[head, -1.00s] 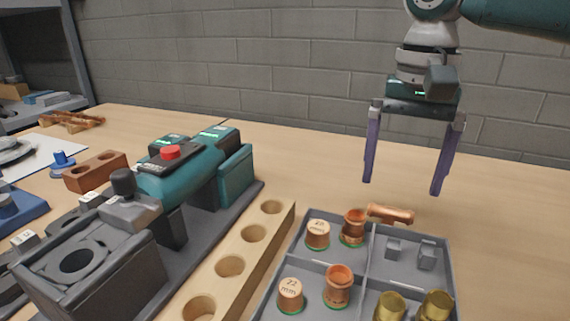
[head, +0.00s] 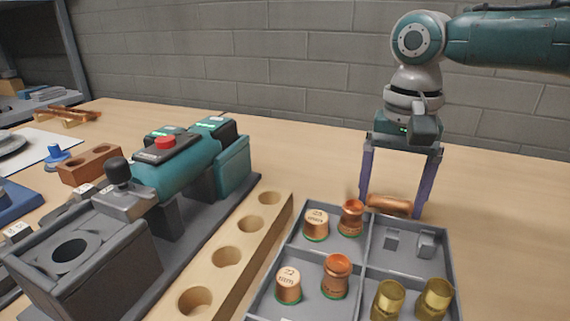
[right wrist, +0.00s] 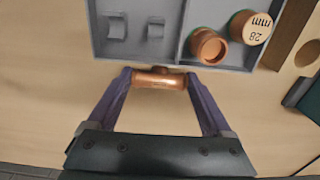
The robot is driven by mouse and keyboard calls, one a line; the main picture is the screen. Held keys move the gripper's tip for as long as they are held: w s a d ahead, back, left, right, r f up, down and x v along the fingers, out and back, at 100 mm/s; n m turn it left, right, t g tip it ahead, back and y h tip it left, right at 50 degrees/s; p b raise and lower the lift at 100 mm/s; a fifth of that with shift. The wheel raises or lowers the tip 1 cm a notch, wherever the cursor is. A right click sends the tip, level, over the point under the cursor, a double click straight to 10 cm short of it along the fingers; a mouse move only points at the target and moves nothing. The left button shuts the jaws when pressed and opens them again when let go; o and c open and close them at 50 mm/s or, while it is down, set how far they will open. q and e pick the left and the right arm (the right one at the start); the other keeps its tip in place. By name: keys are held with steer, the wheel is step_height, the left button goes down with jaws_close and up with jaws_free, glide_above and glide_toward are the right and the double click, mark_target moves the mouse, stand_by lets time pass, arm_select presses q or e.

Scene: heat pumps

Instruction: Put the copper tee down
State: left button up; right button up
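The copper tee (head: 388,205) lies on the bench just behind the back wall of the grey tray; it looks like a short copper tube, and its branch is hard to make out. My right gripper (head: 392,205) is down over it, pointing downward, with one purple finger beyond each end. In the right wrist view the tee (right wrist: 160,79) lies crosswise between the fingertips (right wrist: 158,76), which are wide apart. Its ends are very close to the fingers; I cannot see a clear gap or firm contact. My left gripper is not in view.
The grey divided tray (head: 366,243) holds copper fittings, brass fittings (head: 388,300) and small grey blocks. A wooden strip with holes (head: 240,235) and a teal machine (head: 180,165) with a red button stand to its left. Bench to the right is bare.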

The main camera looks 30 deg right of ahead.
steer(key=c, duration=0.8)
